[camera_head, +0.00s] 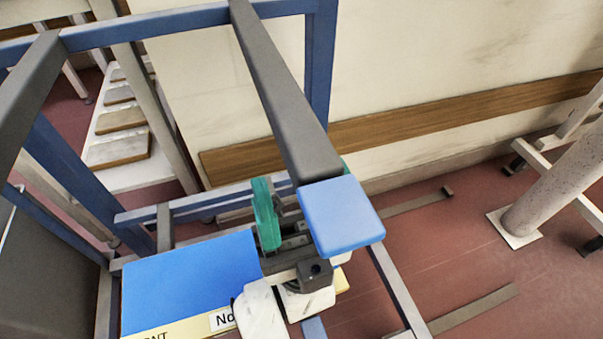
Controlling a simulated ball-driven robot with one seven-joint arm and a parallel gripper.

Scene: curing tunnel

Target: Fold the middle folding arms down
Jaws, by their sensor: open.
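A dark grey folding arm (282,95) extends from the blue frame's top bar toward me, with a light blue square pad (342,215) at its near end. Another grey arm (28,95) extends along the left edge, its near end out of view. I cannot tell which level of arms these are. My gripper (304,176) is open, with teal fingers. One finger shows left of the pad; a sliver of the other shows behind the pad at right. The pad and arm end partly hide the gripper, so contact is unclear.
The blue frame (320,60) stands around the arms. A blue panel (190,285) with a yellow edge lies below left. A sloped white rack with brown boards (120,150) stands at back left. A grey post (560,185) stands right. Red floor (450,240) shows between low rails.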

